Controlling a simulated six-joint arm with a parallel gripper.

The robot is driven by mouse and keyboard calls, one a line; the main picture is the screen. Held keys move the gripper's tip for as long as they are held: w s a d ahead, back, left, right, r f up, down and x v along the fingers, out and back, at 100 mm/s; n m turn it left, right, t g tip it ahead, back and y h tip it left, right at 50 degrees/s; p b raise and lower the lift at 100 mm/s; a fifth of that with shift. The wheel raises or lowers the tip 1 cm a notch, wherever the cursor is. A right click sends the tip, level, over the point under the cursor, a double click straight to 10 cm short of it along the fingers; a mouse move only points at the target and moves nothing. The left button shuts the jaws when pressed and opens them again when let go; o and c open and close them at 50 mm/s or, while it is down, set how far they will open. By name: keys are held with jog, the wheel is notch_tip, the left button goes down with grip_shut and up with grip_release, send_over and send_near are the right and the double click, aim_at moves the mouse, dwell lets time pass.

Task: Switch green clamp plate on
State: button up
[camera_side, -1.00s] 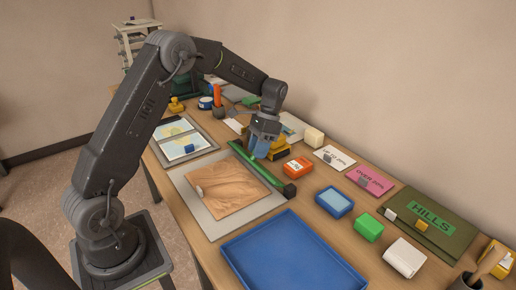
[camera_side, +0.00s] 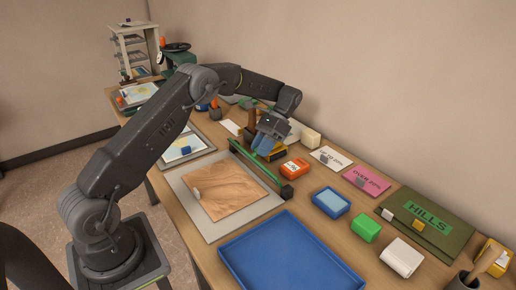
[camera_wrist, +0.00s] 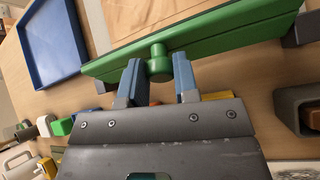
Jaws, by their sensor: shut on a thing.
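The green clamp plate is a long green bar along the far edge of a grey board, in the side view (camera_side: 271,175). In the wrist view the green bar (camera_wrist: 215,37) runs across the top, with a round green knob (camera_wrist: 158,62) on its near side. My gripper (camera_wrist: 158,70) has its blue fingers on either side of this knob and is shut on it. A brown wood-grained sheet (camera_side: 222,192) lies on the grey board (camera_side: 212,234).
A blue tray (camera_side: 300,262) lies in front of the board. The green HILLS folder (camera_side: 428,222) is near the wall. A map board (camera_side: 190,160) lies to the left.

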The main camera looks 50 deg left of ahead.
jog(key=shift+w+g, duration=0.15)
jog(key=shift+g, duration=0.25)
jog(key=o, duration=0.9)
jog(key=shift+t, duration=0.3)
